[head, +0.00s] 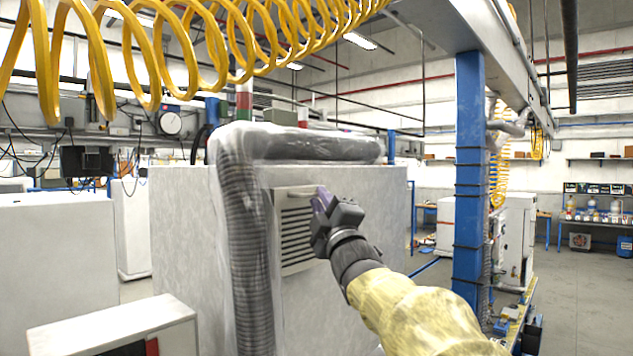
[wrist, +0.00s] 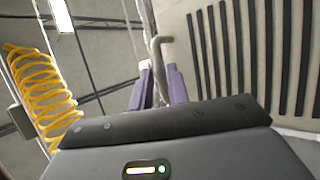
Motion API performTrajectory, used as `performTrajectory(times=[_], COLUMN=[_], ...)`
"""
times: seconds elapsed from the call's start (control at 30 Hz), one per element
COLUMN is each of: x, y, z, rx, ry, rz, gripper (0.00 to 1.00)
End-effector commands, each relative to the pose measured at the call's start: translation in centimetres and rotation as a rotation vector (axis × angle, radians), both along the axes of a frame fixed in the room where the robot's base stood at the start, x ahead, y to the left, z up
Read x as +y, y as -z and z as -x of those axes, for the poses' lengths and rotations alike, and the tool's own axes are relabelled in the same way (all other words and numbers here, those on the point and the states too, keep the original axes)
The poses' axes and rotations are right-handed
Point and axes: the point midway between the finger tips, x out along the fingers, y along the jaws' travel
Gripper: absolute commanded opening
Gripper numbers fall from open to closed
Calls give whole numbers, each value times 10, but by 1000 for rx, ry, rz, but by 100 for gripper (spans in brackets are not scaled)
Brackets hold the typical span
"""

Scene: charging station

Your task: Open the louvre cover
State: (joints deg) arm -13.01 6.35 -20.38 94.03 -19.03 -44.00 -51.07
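The louvre cover (head: 298,232) is a pale panel with dark horizontal slats on the front of a grey-white cabinet. It appears shut, lying flat against the cabinet. In the wrist view its slats (wrist: 250,50) fill the right side. A thin grey handle (wrist: 156,50) bends at its end and runs down between the purple fingers. My gripper (wrist: 160,78) is around the handle, with its fingers apart and a gap visible beside the bar. In the head view my gripper (head: 322,198) is at the cover's upper right, and hides part of that edge.
A plastic-wrapped ribbed hose (head: 245,245) runs down the cabinet (head: 185,230) just left of the cover. A blue post (head: 469,170) stands to the right. Yellow coiled hoses (head: 150,45) hang overhead. Open floor (head: 590,300) lies at far right.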

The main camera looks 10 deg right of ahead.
Motion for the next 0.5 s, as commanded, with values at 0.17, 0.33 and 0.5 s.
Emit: performTrajectory(times=[0.17,0.33,0.5], x=[3,4,4], y=[-13,-13,-12], z=[-16,-21,-21], rx=[0,0,0], ry=[0,-1,-1], rz=[0,0,0], gripper=[17,17,17])
